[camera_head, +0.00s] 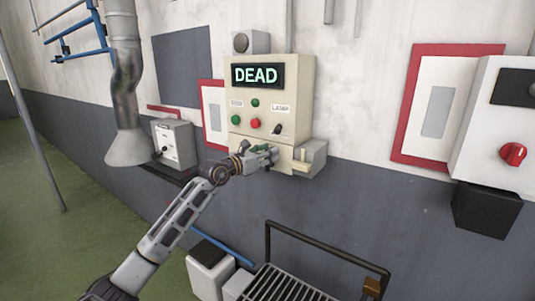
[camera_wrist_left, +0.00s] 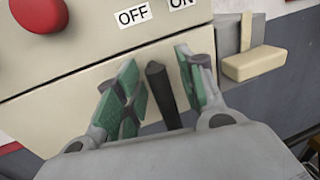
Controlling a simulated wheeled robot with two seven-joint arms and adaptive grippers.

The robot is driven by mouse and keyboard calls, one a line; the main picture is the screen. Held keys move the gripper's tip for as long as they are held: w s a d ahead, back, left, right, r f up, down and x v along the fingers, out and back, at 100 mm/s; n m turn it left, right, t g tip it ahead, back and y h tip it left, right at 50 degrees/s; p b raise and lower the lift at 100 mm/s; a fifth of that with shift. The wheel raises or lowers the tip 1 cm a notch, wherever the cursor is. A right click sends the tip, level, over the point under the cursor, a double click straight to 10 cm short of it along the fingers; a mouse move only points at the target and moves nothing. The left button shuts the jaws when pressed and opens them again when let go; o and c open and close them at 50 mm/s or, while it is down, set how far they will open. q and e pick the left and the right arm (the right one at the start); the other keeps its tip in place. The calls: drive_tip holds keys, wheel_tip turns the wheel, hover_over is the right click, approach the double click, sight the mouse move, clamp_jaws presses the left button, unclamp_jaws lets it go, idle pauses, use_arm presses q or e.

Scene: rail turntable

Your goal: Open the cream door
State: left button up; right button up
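The cream cabinet (camera_head: 295,95) on the wall has a lit "DEAD" display. Its cream lower panel (camera_wrist_left: 45,115), below a seam, could be the cream door; I see no gap along the seam. My left gripper (camera_head: 268,155) is at this lower part. In the left wrist view the left gripper (camera_wrist_left: 160,85) is open, with a green-padded finger on each side of a black handle (camera_wrist_left: 163,95). I cannot tell whether either finger touches the handle. My right gripper is not in view.
A grey box (camera_head: 316,157) with a cream lever (camera_head: 303,160) sits right of the cabinet's lower part. "OFF" and "ON" labels and a red button (camera_wrist_left: 40,13) are above the fingers. A dark rail and grating (camera_head: 300,285) stand below in front.

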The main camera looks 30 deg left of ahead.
use_arm(q)
clamp_jaws()
drive_tip(key=shift+s, duration=0.1)
idle(0.4)
